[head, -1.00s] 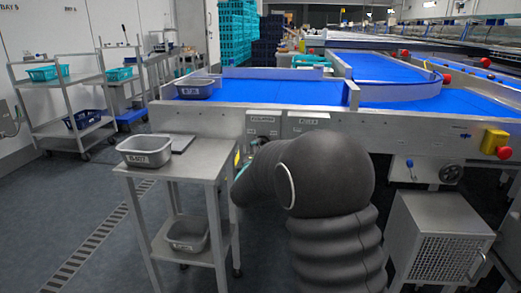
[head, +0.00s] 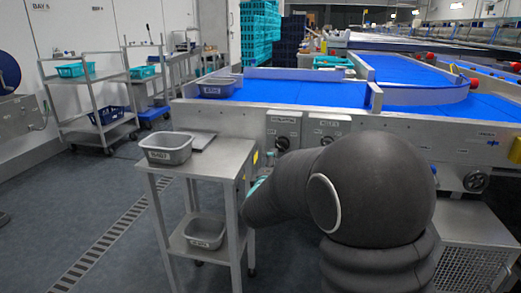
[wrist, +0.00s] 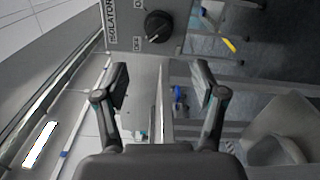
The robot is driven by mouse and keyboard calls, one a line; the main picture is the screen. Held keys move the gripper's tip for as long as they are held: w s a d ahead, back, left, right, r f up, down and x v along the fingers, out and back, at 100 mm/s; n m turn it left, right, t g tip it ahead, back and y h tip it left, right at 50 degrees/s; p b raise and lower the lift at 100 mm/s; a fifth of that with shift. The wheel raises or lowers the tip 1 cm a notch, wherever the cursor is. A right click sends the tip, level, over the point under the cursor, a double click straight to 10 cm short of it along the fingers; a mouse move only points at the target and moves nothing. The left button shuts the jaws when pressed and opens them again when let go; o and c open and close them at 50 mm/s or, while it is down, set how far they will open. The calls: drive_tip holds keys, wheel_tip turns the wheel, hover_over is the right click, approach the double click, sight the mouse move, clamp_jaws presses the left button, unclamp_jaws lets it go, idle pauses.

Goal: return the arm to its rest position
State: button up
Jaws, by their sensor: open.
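My gripper (wrist: 160,88) shows in the wrist view with its two fingers well apart and nothing between them. Beyond the fingertips is a grey panel with a black rotary isolator knob (wrist: 158,26), apart from the fingers as far as I can tell. In the head view my dark, sleeved arm fills the lower right and bends to the left. Its far end lies by the right side of the small steel table, and the gripper itself is mostly hidden there.
A steel table (head: 222,160) bears a grey labelled tub (head: 167,149); another grey tub (head: 205,233) sits on its lower shelf. Behind is a blue conveyor (head: 300,92) with a tub at its left end. A mesh-fronted cabinet (head: 470,268) stands right.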

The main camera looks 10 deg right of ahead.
drive_tip(key=s+a+f+m+g+y, duration=0.3)
drive_tip(key=a+f+m+g+y, duration=0.25)
drive_tip(key=f, duration=0.45)
drive_tip(key=s+a+f+m+g+y, duration=0.2)
drive_tip(key=s+a+f+m+g, duration=0.1)
drive_tip(key=s, duration=0.5)
drive_tip(key=s+d+r+m+g, duration=0.1)
drive_tip(key=s+d+r+m, duration=0.1)
drive_tip(key=s, duration=0.7)
drive_tip(key=s+d+r+m+g+h, duration=0.1)
drive_tip(key=s+d+r+m, duration=0.2)
drive_tip(key=s+d, duration=0.3)
drive_tip(key=s+d+r+m+g+h, duration=0.1)
drive_tip(key=s+d+r, duration=0.3)
drive_tip(key=s, duration=1)
drive_tip(key=shift+s+d+r+m, duration=0.2)
drive_tip(key=shift+d+r+m, duration=0.2)
drive_tip(key=shift+m, duration=0.45)
